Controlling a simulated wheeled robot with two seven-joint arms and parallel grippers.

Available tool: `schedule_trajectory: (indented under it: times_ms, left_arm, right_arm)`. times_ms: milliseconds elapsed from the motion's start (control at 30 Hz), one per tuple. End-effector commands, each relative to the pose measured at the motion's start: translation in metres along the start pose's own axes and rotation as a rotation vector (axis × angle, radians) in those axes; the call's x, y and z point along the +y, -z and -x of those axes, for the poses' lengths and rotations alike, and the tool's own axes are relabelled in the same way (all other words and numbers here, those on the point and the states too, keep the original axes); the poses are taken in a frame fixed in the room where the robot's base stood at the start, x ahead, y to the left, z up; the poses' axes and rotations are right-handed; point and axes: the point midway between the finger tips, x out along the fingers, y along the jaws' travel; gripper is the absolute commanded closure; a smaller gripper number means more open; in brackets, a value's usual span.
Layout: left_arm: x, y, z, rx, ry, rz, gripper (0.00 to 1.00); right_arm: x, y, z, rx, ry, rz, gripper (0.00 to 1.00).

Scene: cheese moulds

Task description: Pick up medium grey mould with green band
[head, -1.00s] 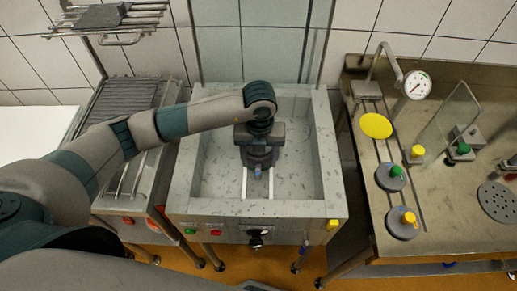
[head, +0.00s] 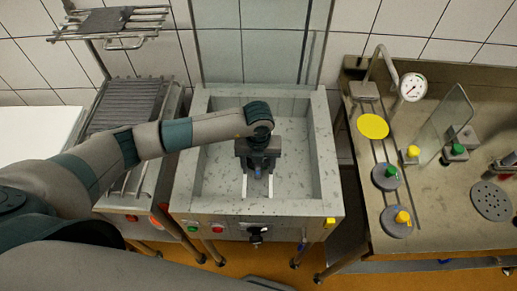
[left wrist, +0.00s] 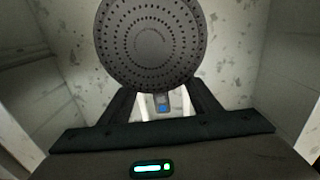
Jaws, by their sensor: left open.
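My left gripper (head: 257,185) is open and points down inside the grey stone-like basin (head: 186,207). Its two pale fingers show apart, with a small blue part between them. In the left wrist view a round grey perforated disc (left wrist: 152,45) lies at the top, in front of or between the dark finger mounts. A small blue-marked piece (left wrist: 162,104) shows just below it. I cannot tell whether the disc touches the fingers, and no green band shows on it. On the right table stand a round grey piece with a green knob (head: 387,176) and a block with a green knob (head: 456,152).
The steel table (head: 440,230) at right also holds a yellow disc (head: 373,126), a round grey piece with a yellow knob (head: 397,222), a gauge (head: 412,87), a clear upright panel and a perforated plate (head: 491,201). The basin walls surround my gripper.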

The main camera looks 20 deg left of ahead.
Motion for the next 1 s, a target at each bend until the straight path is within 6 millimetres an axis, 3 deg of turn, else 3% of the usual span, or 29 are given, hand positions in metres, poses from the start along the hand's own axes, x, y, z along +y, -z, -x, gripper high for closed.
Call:
schedule_trajectory:
  times_ms: [267,500,1000]
  left_arm:
    - [0.0002,-0.0003,0.0004,0.000,0.000,0.000,0.43]
    - [0.0003,-0.0004,0.0005,0.000,0.000,0.000,0.98]
    - [-0.0003,-0.0014,0.0072,-0.002,0.002,0.000,1.00]
  right_arm:
    - [0.0023,-0.0003,-0.0001,0.000,-0.002,0.001,0.69]
    - [0.0023,-0.0002,-0.0001,0.000,-0.002,0.001,0.69]
    - [0.0020,-0.0005,-0.0040,0.000,-0.002,0.001,0.69]
